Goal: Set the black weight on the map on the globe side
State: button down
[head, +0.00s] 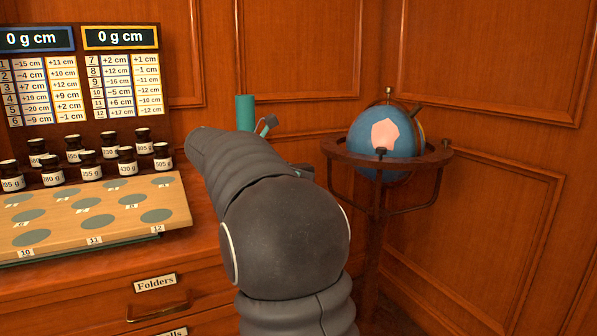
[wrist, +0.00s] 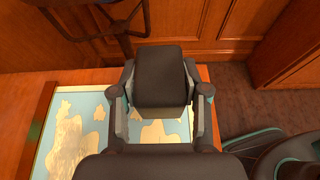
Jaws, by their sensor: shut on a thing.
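The black weight (wrist: 165,80) is a dark block between the two fingers of my gripper (wrist: 160,68) in the wrist view. My gripper is shut on it. The map (wrist: 70,135), pale blue with cream land, lies below and to the left on a wooden top. The weight and my gripper cover part of the map, and I cannot tell whether the weight touches it. The globe (head: 372,128) stands in a dark wooden stand to the right in the head view.
In the head view, a sloped wooden board (head: 105,228) with grey-green discs is at the left, with several labelled dark jars behind it. Two displays above read 0 g cm. The globe's stand (wrist: 123,20) shows beyond the map. Wood panelling (wrist: 220,35) closes off the back.

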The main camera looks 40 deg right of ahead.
jog(key=shift+f+b, duration=0.6)
jog(key=shift+f, duration=0.9)
jog(key=c, duration=0.7)
grip_release()
jog(key=shift+o, duration=1.1)
jog(key=shift+f, duration=0.1)
jog(key=v, duration=1.2)
jog(key=shift+a, duration=0.1)
jog(key=shift+s, duration=0.1)
